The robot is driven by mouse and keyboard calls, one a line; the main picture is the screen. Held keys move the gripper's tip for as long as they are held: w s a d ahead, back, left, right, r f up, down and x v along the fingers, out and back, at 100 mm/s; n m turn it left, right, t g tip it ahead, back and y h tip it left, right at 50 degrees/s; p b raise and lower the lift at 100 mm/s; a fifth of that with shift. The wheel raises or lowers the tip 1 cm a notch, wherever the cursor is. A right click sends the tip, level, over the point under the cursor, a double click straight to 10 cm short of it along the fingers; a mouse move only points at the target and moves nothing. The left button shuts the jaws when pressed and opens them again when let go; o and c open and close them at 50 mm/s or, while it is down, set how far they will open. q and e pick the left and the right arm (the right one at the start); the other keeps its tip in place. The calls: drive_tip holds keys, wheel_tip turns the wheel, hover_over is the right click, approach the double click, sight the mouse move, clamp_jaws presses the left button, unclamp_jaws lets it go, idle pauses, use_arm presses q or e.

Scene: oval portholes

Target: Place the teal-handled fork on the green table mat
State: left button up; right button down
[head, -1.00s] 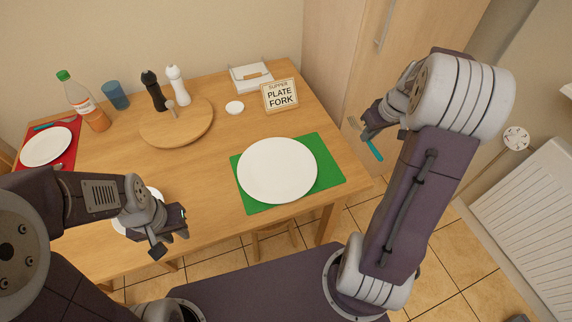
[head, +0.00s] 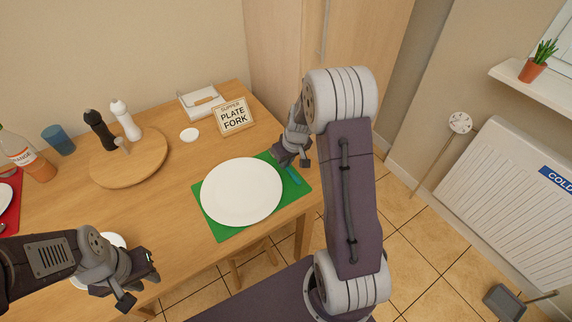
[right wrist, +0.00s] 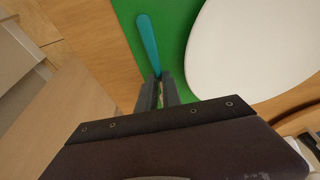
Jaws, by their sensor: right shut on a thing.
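The teal-handled fork (head: 293,175) is held in my right gripper (head: 289,162), beside the white plate (head: 241,191). In the right wrist view the teal handle (right wrist: 148,42) sticks out beyond the shut fingers (right wrist: 160,88), over the green strip between plate and mat edge. The fork's head is mostly hidden by the fingers. I cannot tell whether the fork touches the mat. The green table mat (head: 231,233) lies under the plate on the wooden table. My left gripper (head: 140,279) is open and empty over the table's front left.
A sign reading "SUPPER PLATE FORK" (head: 233,116) stands behind the mat. A round board (head: 130,160), dark mill (head: 99,130), white mill (head: 125,120), blue cup (head: 58,140) and bottle (head: 27,157) stand further left. The middle of the table is clear.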

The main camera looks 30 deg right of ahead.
drive_tip(key=shift+f, duration=0.6)
drive_tip(key=c, duration=1.5)
unclamp_jaws()
drive_tip(key=shift+r, duration=0.1)
